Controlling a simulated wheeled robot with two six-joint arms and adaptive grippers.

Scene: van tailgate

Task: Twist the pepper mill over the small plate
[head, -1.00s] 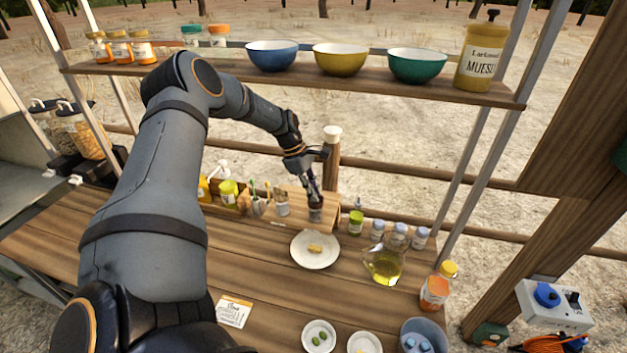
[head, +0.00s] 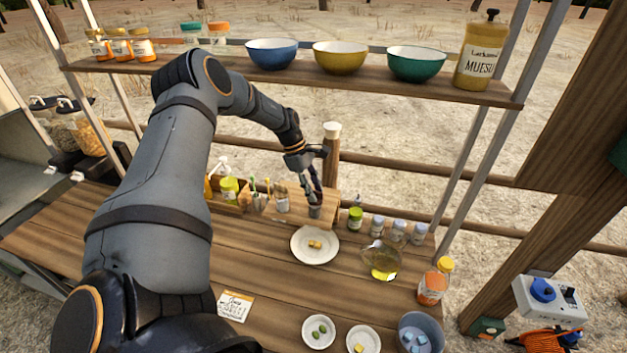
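My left gripper (head: 315,188) points down at the back of the wooden counter, its fingers at the top of a small dark, greyish cylinder (head: 315,211). This may be the pepper mill, but it is too small to be sure. I cannot tell whether the fingers are closed on it. A white plate (head: 298,250) with small yellowish-brown pieces of food (head: 315,244) lies just in front of the cylinder. Two smaller white dishes stand at the front edge, one with green olives (head: 319,332) and one with something yellow (head: 358,347). My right gripper is not in view.
Several small jars (head: 377,226) and an oil jug (head: 381,262) stand right of the plate. An orange bottle (head: 433,285) and a grey-blue bucket (head: 420,335) are further right. A shelf (head: 300,72) with bowls hangs above. A card (head: 235,306) lies on the counter's front left.

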